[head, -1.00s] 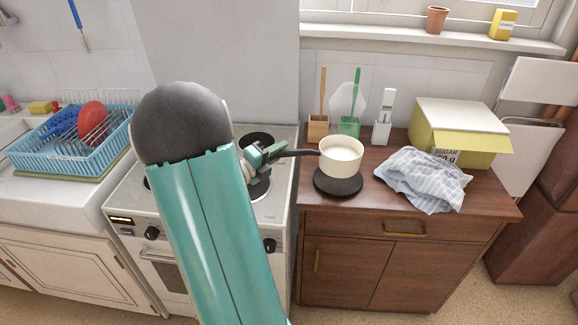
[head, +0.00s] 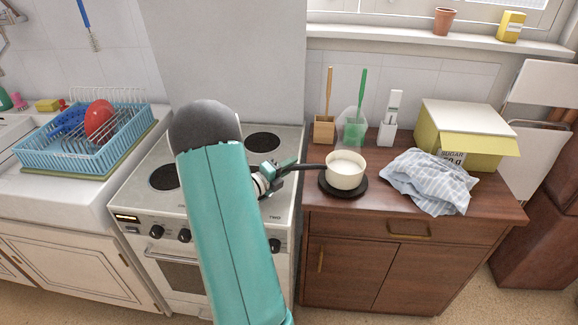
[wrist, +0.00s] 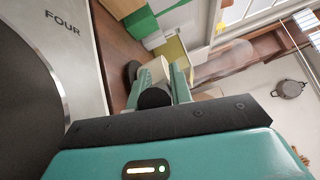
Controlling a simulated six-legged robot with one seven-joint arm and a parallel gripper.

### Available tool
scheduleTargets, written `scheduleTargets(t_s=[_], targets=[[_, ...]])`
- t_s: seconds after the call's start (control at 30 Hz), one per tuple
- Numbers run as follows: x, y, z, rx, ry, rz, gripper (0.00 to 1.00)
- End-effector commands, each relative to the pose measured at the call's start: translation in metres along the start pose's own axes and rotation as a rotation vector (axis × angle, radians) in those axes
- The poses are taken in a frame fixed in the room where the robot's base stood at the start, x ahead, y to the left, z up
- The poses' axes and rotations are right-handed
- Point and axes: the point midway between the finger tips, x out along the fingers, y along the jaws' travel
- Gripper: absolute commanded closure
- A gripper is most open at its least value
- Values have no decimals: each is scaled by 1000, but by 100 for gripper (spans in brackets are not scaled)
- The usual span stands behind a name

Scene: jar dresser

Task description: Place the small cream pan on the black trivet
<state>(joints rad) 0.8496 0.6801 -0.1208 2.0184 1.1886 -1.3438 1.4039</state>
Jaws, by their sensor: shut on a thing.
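The small cream pan (head: 345,172), with a pale inside and a dark handle, is upright over the black trivet (head: 344,196) on the wooden dresser. Its base looks to be on the trivet or barely above it; I cannot tell which. The trivet's dark rim shows around the pan's base. My gripper (head: 281,174) is shut on the handle, to the left of the pan. In the wrist view, the green fingers (wrist: 172,88) close around the handle, whose dark end (wrist: 155,98) faces the camera, with the cream pan (wrist: 157,68) beyond.
A striped cloth (head: 430,180) lies right of the trivet, with a yellow sugar box (head: 465,135) behind it. Utensil holders (head: 352,130) stand at the dresser's back. The stove (head: 150,205) is to the left. Some dresser top is bare in front of the trivet.

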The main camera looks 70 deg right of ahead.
Motion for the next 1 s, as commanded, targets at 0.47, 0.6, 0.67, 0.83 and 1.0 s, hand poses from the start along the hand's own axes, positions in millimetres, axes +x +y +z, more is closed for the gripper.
scheduleTargets(t_s=[0.47,0.6,0.67,0.83,1.0], targets=[[0,2,-1,0,0,0,57],[-3,0,0,0,-1,1,57],[-10,0,1,-1,-3,1,57],[-42,0,1,-1,-4,2,57],[-80,0,1,0,-5,1,57]])
